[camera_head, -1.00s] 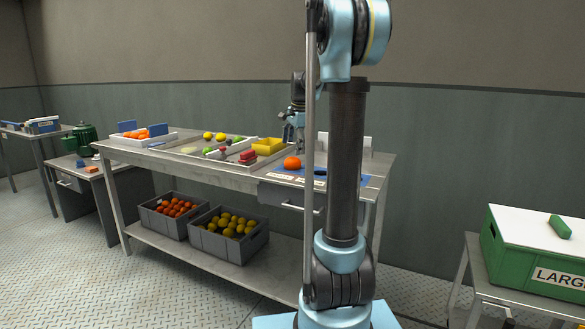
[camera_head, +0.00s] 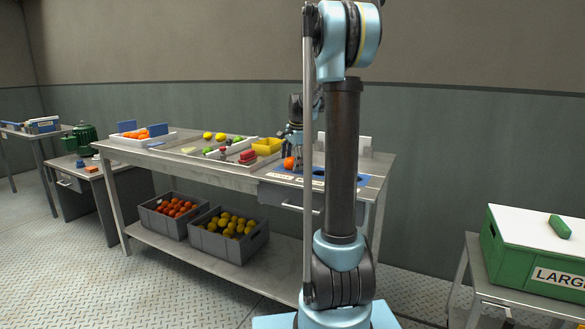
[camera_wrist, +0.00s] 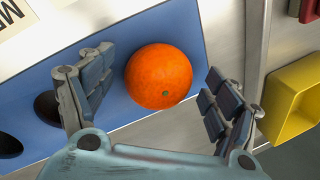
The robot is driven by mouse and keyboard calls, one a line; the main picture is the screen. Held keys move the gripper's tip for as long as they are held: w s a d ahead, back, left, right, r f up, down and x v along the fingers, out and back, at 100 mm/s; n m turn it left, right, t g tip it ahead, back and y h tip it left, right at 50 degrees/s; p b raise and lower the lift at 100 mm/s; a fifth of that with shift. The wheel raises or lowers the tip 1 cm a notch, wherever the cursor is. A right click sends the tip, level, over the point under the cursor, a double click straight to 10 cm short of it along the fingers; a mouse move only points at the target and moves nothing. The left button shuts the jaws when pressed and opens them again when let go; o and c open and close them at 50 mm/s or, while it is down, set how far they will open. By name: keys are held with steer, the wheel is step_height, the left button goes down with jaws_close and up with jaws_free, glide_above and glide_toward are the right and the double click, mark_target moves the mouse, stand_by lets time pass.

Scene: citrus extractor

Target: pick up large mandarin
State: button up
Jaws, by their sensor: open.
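The large mandarin (camera_wrist: 158,77) is a round orange fruit with a small green stem spot. In the wrist view it lies on a blue mat (camera_wrist: 188,22) with dark round holes.
A yellow bin (camera_wrist: 292,98) stands right of my gripper, beyond a pale tray wall (camera_wrist: 257,40); a red item (camera_wrist: 310,10) is above it. In the head view, crates of fruit (camera_head: 228,233) sit on the lower shelf. A green box (camera_head: 535,255) stands at the right.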

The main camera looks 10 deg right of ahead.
steer(key=c, duration=1.3)
steer(key=shift+r, duration=0.15)
steer(key=shift+c, duration=0.3)
